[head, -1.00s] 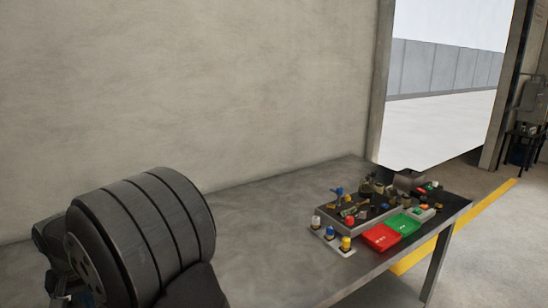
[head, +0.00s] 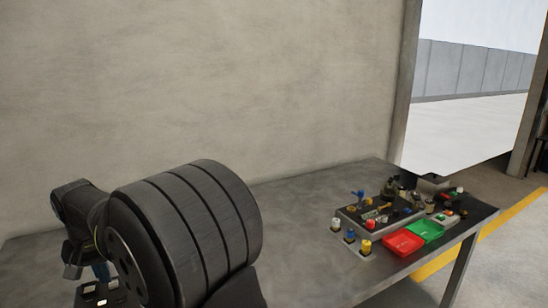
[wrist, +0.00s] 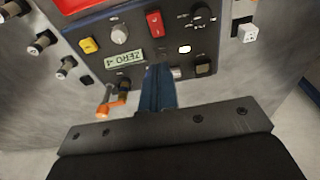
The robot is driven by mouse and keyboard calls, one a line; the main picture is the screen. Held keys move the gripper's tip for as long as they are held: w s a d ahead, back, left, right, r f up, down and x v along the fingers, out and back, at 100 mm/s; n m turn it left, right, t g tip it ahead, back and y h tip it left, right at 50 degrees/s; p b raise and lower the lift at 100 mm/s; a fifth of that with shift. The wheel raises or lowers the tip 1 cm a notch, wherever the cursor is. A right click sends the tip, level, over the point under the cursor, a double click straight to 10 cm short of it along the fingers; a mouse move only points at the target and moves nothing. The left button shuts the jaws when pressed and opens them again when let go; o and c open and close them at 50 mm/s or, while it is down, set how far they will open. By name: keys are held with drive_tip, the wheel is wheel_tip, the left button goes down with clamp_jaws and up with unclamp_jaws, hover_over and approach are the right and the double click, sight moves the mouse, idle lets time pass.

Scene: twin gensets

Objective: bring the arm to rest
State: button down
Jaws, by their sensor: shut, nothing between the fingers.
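My gripper (wrist: 157,90) shows in the wrist view as blue fingers held together, with nothing between them. It points at a dark control panel (wrist: 140,42) with a small display reading ZERO-4, a red rocker switch, a yellow button and knobs. The fingertips overlap the panel's lower edge in the picture; whether they touch it I cannot tell. An orange-tipped lever (wrist: 112,111) is just left of the fingers. In the head view my dark arm fills the lower left, and its wrist end shows at the far left with a bit of blue below.
A grey metal table (head: 300,215) runs along a concrete wall. On its right end are a red tray (head: 403,242), a green tray (head: 427,231), coloured knobs and small parts. In the wrist view several dark fittings (wrist: 42,42) line the left and a white switch (wrist: 248,32) is at right.

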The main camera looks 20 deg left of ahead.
wheel_tip(320, 180, up, 6)
drive_tip(key=s+d+r, duration=0.1)
drive_tip(key=s+d, duration=0.1)
wheel_tip(320, 180, down, 6)
drive_tip(key=shift+w+a+f, duration=0.15)
drive_tip(key=shift+w+a, duration=0.1)
